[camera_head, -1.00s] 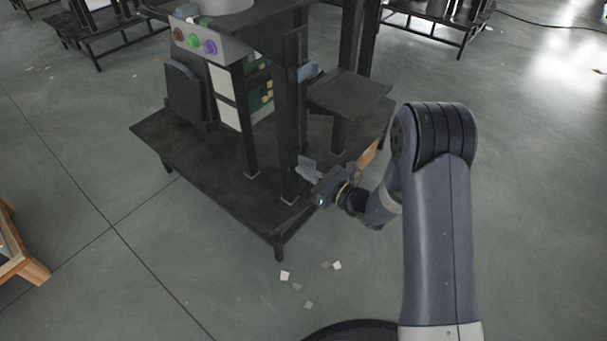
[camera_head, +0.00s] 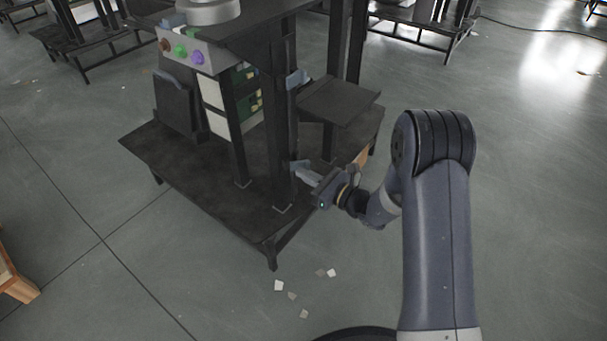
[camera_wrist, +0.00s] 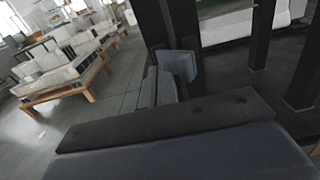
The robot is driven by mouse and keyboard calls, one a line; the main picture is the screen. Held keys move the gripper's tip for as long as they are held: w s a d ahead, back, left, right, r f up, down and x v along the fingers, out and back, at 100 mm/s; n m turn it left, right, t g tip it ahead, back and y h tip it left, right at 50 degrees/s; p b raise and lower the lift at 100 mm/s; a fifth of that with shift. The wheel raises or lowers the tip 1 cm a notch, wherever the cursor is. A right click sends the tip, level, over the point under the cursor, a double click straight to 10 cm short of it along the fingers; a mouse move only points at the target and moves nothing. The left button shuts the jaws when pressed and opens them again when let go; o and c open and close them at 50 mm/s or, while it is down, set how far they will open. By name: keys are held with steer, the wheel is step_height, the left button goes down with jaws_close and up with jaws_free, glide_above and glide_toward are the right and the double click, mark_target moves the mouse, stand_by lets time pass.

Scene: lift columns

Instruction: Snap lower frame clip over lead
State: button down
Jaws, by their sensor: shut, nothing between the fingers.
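The lower frame clip (camera_wrist: 181,64) is a small blue-grey piece on the dark post, just beyond my fingertips in the wrist view. In the head view the clip (camera_head: 298,166) shows low on the front post (camera_head: 280,140), partly behind my fingers. My gripper (camera_head: 308,174) is shut and empty, its tips pointing at the clip. In the wrist view my gripper (camera_wrist: 160,84) has its fingers together, with the tips close to the clip. I cannot tell whether they touch it. I cannot make out a lead at the clip.
A similar upper clip (camera_head: 298,79) sits higher on the post. A dark side shelf (camera_head: 338,101) juts out above my gripper. The dark lower deck (camera_head: 190,170) lies below. Several pale scraps (camera_head: 279,285) lie on the otherwise open floor in front.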

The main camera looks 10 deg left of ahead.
mark_target(309, 168)
steer(key=v, duration=0.3)
steer(key=shift+s+d, duration=0.15)
steer(key=shift+d, duration=0.15)
stand_by(0.4)
steer(key=shift+w+d, duration=0.25)
steer(key=shift+w, duration=0.4)
steer(key=shift+w+d, duration=0.25)
steer(key=shift+w, duration=0.35)
steer(key=shift+a+b, duration=0.1)
steer(key=shift+b, duration=0.2)
steer(key=shift+x, duration=0.8)
steer(key=shift+w, duration=0.1)
